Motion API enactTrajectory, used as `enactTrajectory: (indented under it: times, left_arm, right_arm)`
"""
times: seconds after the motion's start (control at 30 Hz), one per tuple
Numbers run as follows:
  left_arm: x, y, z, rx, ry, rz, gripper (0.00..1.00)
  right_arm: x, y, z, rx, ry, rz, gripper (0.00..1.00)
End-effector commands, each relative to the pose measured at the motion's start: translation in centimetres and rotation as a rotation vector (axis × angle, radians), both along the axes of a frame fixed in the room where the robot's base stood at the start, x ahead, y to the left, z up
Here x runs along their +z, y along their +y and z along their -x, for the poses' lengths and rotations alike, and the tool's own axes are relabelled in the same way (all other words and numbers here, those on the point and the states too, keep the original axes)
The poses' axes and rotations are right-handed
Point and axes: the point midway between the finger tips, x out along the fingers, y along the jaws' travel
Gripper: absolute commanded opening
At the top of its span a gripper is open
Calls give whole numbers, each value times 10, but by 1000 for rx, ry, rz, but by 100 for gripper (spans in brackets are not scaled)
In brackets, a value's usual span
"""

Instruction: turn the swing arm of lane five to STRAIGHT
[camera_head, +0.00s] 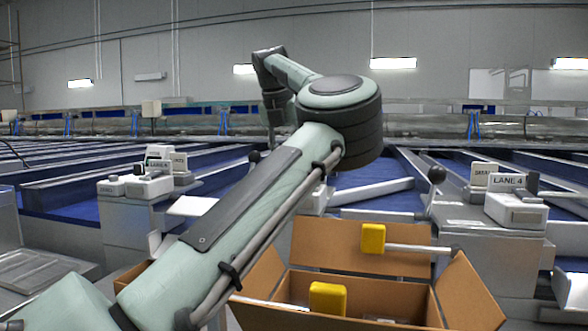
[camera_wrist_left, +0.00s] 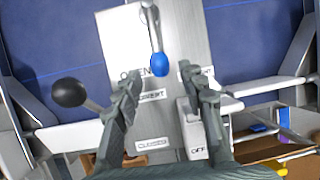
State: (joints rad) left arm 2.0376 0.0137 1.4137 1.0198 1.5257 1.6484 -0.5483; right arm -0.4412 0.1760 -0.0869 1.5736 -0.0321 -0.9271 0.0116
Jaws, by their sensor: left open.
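In the left wrist view, my left gripper (camera_wrist_left: 160,82) is open above a light control plate (camera_wrist_left: 178,30). A lever with a blue knob (camera_wrist_left: 159,65) appears between its fingertips; contact cannot be told. The plate carries an OPEN label, partly covered, a CLOSED label (camera_wrist_left: 152,144) and an OFF switch (camera_wrist_left: 198,152). A black ball knob (camera_wrist_left: 70,92) on a stem stands left of the fingers. White bars (camera_wrist_left: 255,87) cross the blue belt. In the head view, my left arm hides most of this station; a black ball (camera_head: 254,157) shows beside it. No lane five sign is readable.
The LANE 4 housing (camera_head: 515,208) stands at right, with another black ball (camera_head: 437,174) beside it. An open cardboard box (camera_head: 345,247) with yellow-ended rods (camera_head: 328,298) sits in front. Another station (camera_head: 150,185) stands at left. Blue belts (camera_head: 368,203) run behind.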

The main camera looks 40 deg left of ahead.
Motion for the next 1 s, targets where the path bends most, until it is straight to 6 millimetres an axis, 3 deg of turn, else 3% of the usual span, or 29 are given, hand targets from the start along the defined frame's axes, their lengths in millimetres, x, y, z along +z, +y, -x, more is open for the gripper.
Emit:
enactTrajectory:
  times: [0.2,0.5,0.83,1.0]
  left_arm:
    - [-20,3,-8,2,1,-1,41]
    - [-22,3,-9,1,-1,-1,41]
    - [-22,3,-9,1,-1,-1,0]
    - [-22,3,-9,1,-1,-1,0]
  right_arm:
    - [-6,-2,5,6,7,5,0]
    - [-7,-2,5,7,7,5,0]
    - [-7,-2,5,7,7,5,0]
    - [-7,-2,5,7,7,5,0]
